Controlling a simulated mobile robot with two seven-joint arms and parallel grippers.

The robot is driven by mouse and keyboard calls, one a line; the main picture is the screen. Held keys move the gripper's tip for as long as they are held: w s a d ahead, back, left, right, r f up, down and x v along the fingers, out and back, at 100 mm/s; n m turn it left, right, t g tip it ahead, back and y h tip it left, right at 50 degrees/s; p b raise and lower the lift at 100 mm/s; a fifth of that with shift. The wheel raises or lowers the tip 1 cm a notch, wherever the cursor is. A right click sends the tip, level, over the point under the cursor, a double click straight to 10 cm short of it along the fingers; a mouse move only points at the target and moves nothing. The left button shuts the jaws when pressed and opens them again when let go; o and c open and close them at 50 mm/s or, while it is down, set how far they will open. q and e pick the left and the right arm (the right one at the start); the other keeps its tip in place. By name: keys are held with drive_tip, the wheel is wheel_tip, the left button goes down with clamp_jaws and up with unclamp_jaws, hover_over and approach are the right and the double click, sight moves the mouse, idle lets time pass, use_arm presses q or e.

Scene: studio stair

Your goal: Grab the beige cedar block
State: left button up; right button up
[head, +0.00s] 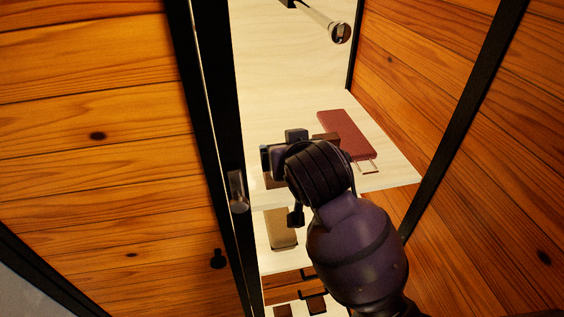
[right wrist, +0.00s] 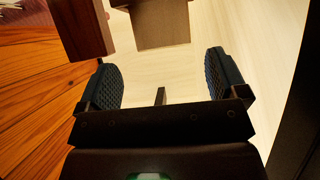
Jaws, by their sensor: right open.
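My right gripper (head: 278,148) is over the upper pale shelf of the cabinet, its jaws partly hidden behind my wrist. In the right wrist view it is open (right wrist: 164,78), with pale shelf between the fingers. A tan-brown block (right wrist: 162,28) with a lighter top lies just beyond the fingertips, centred between them and apart from them; it may be the beige cedar block. In the head view a brown piece (head: 271,181) shows just below the gripper, mostly hidden. My left gripper is not in view.
A dark red-brown block (right wrist: 86,28) stands beyond the left finger. A long red case (head: 345,134) lies on the upper shelf (head: 395,165). A tan box (head: 282,230) stands on the lower shelf. The black door frame (head: 215,150) is close left; a rail (head: 320,18) hangs above.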

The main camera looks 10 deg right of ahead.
drive_tip(key=shift+a+p+x, duration=0.2)
drive_tip(key=shift+p+x, duration=0.15)
drive_tip(key=shift+x, duration=2.3)
drive_tip(key=c, duration=1)
